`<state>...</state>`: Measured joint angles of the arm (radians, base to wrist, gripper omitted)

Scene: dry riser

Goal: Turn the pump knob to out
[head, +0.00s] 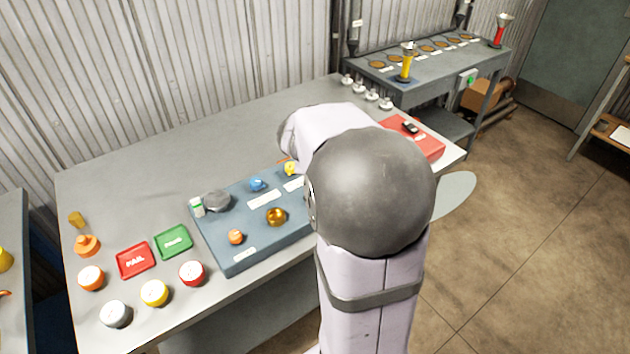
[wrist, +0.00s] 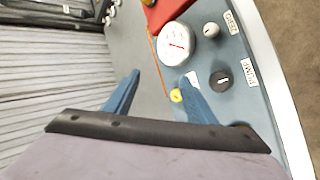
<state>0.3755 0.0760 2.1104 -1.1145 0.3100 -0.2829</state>
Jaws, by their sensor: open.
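The pump knob (wrist: 219,82) is a round black knob with a white mark, on the blue-grey panel beside a white label reading PUMP (wrist: 248,73). In the head view my arm hides the gripper and the pump knob. The panel's left part (head: 225,255) shows there.
A white gauge (wrist: 176,46) and a small grey knob (wrist: 211,30) sit farther along the panel. A yellow part (wrist: 176,95) lies by the right finger. A red box (head: 428,145) is at the right; trays and several coloured caps lie left.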

